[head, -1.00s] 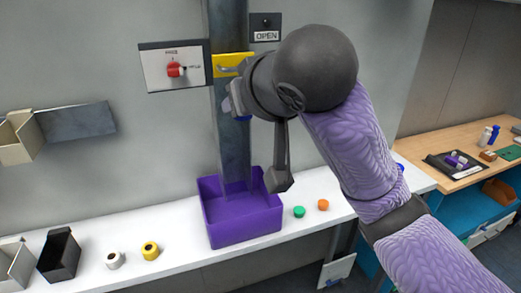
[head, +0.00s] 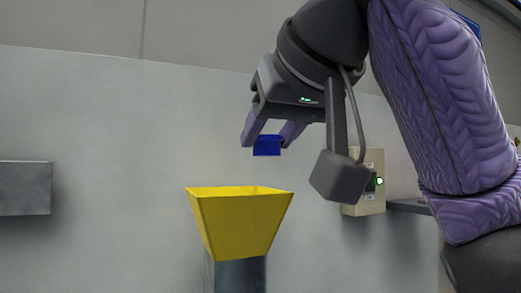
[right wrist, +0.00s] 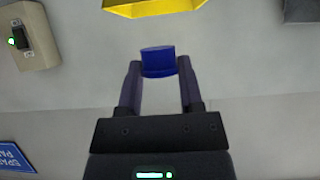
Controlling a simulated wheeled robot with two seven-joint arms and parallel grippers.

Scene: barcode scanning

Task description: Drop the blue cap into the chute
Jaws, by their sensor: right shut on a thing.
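The blue cap (head: 267,146) is held between the fingertips of my right gripper (head: 272,138), which is shut on it. The cap is above the yellow funnel (head: 240,222), apart from its rim and a little right of its middle in the head view. The funnel tops a grey metal chute (head: 236,275). In the right wrist view the cap (right wrist: 158,62) sits between both fingers, and the funnel's yellow edge (right wrist: 150,8) shows at the top. The inside of the funnel is mostly hidden. My left gripper is not in view.
A beige wall box (head: 366,190) with a green light is on the wall right of the funnel. A grey metal shelf or bin (head: 25,188) is at the left. A blue sign (right wrist: 15,158) shows in the right wrist view. The space around the funnel is clear.

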